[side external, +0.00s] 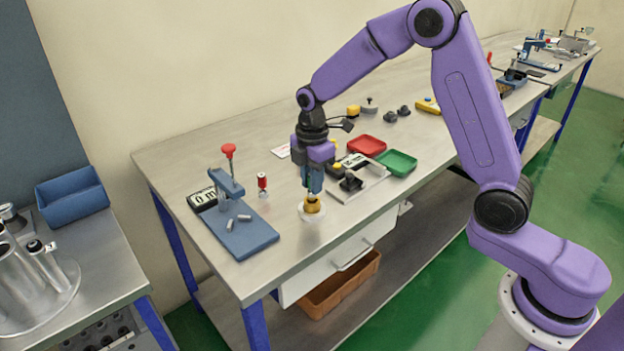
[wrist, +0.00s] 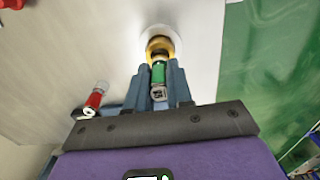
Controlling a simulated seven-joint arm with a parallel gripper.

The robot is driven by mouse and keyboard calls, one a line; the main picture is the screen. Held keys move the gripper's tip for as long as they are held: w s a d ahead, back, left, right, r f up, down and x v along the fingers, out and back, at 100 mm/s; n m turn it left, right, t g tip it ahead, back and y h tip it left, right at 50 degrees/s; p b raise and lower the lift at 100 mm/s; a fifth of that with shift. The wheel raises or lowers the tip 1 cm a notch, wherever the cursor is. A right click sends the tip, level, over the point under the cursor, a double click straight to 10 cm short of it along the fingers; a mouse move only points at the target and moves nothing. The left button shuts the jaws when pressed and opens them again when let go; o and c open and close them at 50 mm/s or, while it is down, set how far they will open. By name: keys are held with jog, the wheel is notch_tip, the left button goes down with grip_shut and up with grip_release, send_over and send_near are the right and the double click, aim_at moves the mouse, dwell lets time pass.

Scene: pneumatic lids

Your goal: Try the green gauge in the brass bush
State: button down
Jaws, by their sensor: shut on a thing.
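My gripper (side external: 313,182) is shut on the green gauge (wrist: 158,73), which shows between the fingers in the wrist view. The brass bush (side external: 312,205) stands on a pale round base near the table's front edge, directly below my fingers. In the wrist view the bush (wrist: 160,46) lies just beyond the fingertips, in line with the gauge. The gauge's far end is at the bush's mouth, and I cannot tell whether it is inside. In the side view my fingers hide the gauge.
A red gauge (side external: 262,184) stands to the left, near a blue fixture (side external: 240,236) with a red knob and small pins. A grey plate with a black part (side external: 351,182), a red tray (side external: 366,146) and a green tray (side external: 399,162) lie to the right.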

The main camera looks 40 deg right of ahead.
jog(key=shift+f, duration=1.2)
dwell(1.3)
jog(key=shift+r, duration=1.3)
dwell(1.4)
jog(key=shift+r, duration=2.4)
